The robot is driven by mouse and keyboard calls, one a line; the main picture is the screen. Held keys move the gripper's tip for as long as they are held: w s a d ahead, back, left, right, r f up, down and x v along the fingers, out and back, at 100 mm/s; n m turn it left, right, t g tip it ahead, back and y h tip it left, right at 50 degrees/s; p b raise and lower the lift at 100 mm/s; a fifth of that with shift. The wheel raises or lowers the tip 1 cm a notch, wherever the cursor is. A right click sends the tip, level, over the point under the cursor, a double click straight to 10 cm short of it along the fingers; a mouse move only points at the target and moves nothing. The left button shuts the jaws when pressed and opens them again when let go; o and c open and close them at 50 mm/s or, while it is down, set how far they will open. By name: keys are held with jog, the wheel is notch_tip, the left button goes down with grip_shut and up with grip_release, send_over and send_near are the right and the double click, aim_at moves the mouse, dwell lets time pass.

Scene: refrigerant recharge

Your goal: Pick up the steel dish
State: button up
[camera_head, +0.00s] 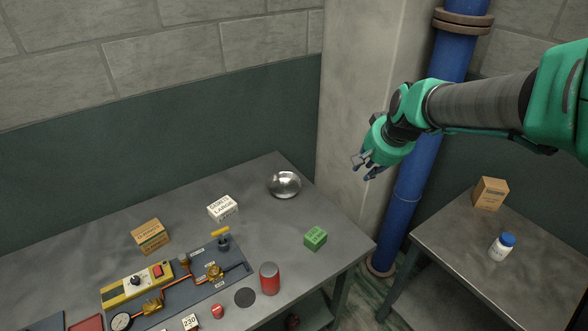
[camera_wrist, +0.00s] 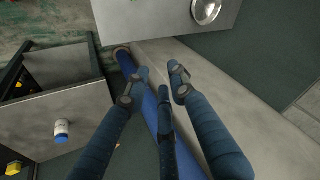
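The steel dish (camera_head: 285,184) is a round, shiny, shallow bowl. It sits on the far right corner area of the large grey table (camera_head: 262,223). In the wrist view the steel dish (camera_wrist: 206,10) shows at the top edge, partly cut off. My gripper (camera_head: 363,168) is in the air to the right of the dish, in front of the concrete pillar and blue pipe, apart from everything. In the wrist view my gripper (camera_wrist: 160,84) has its fingers spread with nothing between them.
A white carton (camera_head: 222,208) and a green block (camera_head: 315,238) stand near the dish. A red can (camera_head: 269,278) and a manifold board (camera_head: 205,283) lie closer. A blue pipe (camera_head: 416,165) rises behind my gripper. A side table (camera_head: 520,255) holds a white bottle (camera_head: 502,247) and a cardboard box (camera_head: 490,193).

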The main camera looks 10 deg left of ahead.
jog(key=w+a+f+m+p, duration=0.1)
jog(key=w+a+f+p, duration=0.3)
jog(key=w+a+f, duration=1.4)
notch_tip(320, 180, down, 2)
jog(key=shift+w+f+y, duration=0.25)
jog(key=shift+w+y, duration=0.15)
jog(key=shift+w, duration=0.55)
jog(key=shift+a, duration=0.1)
jog(key=shift+x, duration=4.25)
jog(key=shift+s+f, duration=0.15)
jog(key=shift+f, duration=0.05)
jog(key=shift+s+b+x, duration=0.2)
jog(key=shift+b+x, duration=0.45)
jog(key=shift+x, duration=1.85)
jog(key=shift+f, duration=0.1)
jog(key=shift+c, duration=0.5)
